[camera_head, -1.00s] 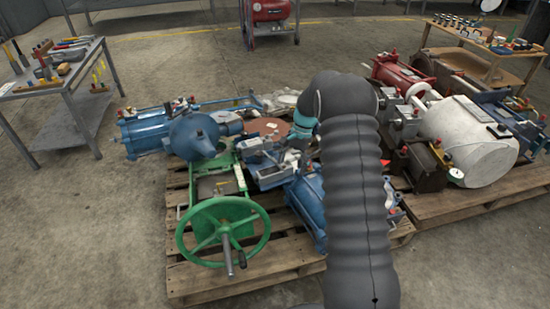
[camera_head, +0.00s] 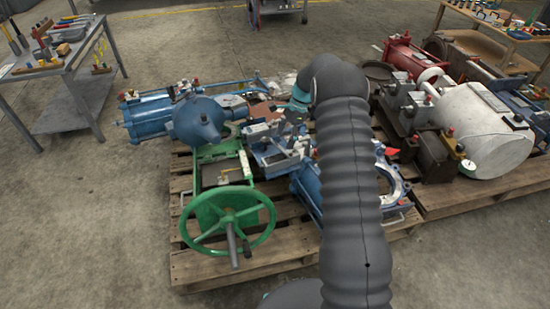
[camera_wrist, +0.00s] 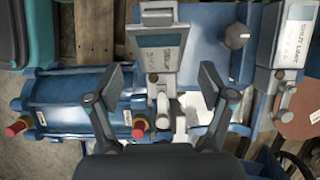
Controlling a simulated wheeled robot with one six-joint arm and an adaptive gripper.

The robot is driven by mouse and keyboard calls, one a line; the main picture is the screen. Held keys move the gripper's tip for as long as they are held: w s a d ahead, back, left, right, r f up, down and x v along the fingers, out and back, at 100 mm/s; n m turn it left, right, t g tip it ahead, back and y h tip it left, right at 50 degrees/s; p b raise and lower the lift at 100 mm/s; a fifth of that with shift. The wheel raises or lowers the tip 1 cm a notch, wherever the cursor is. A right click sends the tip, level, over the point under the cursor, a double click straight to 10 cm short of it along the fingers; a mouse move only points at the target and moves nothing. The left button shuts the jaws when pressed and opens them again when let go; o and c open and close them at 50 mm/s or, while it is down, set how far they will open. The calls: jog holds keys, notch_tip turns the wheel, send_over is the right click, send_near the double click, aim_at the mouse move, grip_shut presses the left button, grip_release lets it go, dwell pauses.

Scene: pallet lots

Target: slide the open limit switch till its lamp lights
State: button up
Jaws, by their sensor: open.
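In the wrist view, a grey switch box (camera_wrist: 160,48) with a pale label stands in the middle on a blue bracket; its print is too blurred to read surely. A small dull brown spot, perhaps its lamp (camera_wrist: 153,77), shows no clear glow. A second grey box (camera_wrist: 291,40), at the right, has a label that seems to read "SHUT LIMIT". My gripper (camera_wrist: 166,95) is open, its fingers on either side of the middle box's lower stem, with visible gaps. In the head view, my arm hides part of the blue switch assembly (camera_head: 280,155).
A black knob (camera_wrist: 237,36) sits between the two boxes. A blue cylinder (camera_wrist: 75,100) with red caps lies at the left. In the head view, a green handwheel (camera_head: 228,216) stands in front and a white cylinder (camera_head: 480,130) at the right. Bare floor lies left of the pallet.

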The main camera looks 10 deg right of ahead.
aim_at(276, 158)
jog(key=x, duration=0.9)
jog(key=c, duration=1.5)
grip_shut()
